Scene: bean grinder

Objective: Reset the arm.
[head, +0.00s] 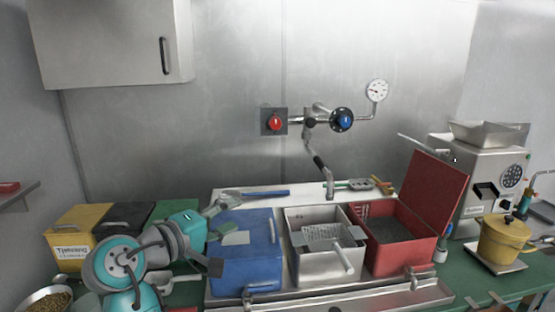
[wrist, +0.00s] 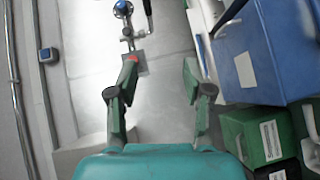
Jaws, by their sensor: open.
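My gripper (wrist: 159,66) is open in the wrist view, with its two fingers apart and nothing between them. It points towards the metal wall, and the blue valve (wrist: 122,9) shows far beyond its tips. In the head view my gripper (head: 222,203) is at the lower left, above and beside the back left corner of the closed blue box (head: 262,262). My folded arm hides parts of the bins behind it.
An open red box (head: 400,258) and a steel basin with a strainer (head: 325,236) stand right of the blue box. A yellow bin (head: 75,232) and a green bin (wrist: 252,138) are near my arm. A grinder (head: 490,185) and yellow pot (head: 505,240) stand far right. A cabinet (head: 105,45) hangs upper left.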

